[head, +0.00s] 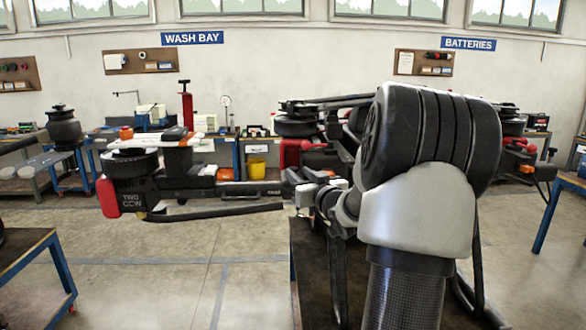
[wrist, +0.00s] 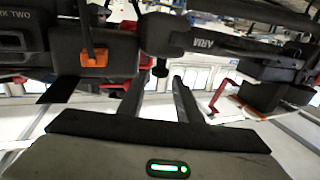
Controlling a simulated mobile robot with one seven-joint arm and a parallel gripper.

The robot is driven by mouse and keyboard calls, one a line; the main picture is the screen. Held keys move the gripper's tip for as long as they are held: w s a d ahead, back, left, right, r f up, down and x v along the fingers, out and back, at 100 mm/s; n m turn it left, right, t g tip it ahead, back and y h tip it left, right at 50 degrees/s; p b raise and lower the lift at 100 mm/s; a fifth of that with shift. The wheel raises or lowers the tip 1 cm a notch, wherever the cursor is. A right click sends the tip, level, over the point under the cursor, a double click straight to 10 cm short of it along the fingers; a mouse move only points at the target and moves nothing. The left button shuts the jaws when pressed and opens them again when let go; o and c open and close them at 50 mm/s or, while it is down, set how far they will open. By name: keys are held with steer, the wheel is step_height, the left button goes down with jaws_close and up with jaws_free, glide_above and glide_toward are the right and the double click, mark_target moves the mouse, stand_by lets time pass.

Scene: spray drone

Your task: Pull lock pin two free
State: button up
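The spray drone (head: 350,120) stands on a dark-topped table, partly hidden behind my arm. In the wrist view, a dark block (wrist: 95,65) with lettering ending in "TWO" and an orange tab is at the left. A small black knobbed pin (wrist: 160,68) hangs below the dark arm joint, and appears to be lock pin two. My gripper (wrist: 158,82) is open, with a finger on either side of the knob's line and gaps visible. I cannot tell whether they touch it. The head view does not clearly show the pin.
A dark arm part marked "ARM" (wrist: 215,43) is close at the upper right of my gripper. Blue-legged tables (head: 28,250) flank the open floor.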

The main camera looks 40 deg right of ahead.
mark_target(295, 170)
steer(key=x, duration=0.5)
steer(key=shift+d, duration=0.1)
